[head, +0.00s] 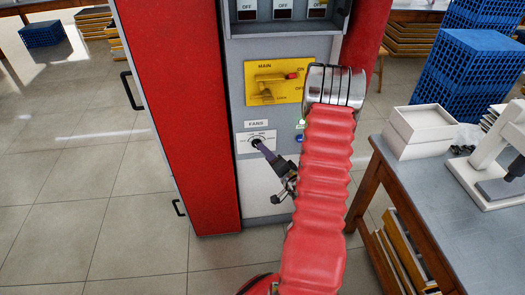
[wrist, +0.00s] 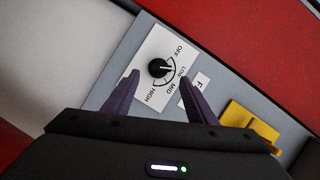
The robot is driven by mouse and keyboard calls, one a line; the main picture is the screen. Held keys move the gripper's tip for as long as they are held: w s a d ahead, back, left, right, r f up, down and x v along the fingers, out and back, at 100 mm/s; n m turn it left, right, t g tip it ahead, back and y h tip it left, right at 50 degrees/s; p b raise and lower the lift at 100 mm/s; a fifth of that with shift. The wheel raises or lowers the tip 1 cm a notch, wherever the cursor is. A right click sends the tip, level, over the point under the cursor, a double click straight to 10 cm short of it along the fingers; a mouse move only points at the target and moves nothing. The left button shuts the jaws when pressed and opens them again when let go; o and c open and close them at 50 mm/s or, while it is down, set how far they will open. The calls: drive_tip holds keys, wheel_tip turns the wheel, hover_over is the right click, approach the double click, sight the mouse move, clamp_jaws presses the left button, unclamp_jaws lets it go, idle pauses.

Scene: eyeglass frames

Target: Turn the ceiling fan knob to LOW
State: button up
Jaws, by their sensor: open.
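The ceiling fan knob (wrist: 158,68) is a round black dial on a white plate (wrist: 150,50) marked OFF, LOW, MID and HIGH. A small pale mark on its right side appears to face the OFF–LOW side, but the exact setting is too small to read. In the wrist view my gripper (wrist: 158,78) is open, its two purple fingers apart on either side of the knob's near edge. No clear contact shows. In the head view my gripper (head: 260,146) is at the dial plate below the FANS label (head: 256,124), and its fingers mostly hide the knob.
A yellow MAIN switch plate (head: 254,95) with a lever is above the dial; its yellow part (wrist: 245,118) shows in the wrist view. The red cabinet side (head: 180,110) is left. A table (head: 440,200) with a white box (head: 420,130) stands right.

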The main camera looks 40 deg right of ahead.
drive_tip(key=v, duration=0.8)
drive_tip(key=shift+s, duration=0.2)
idle(0.3)
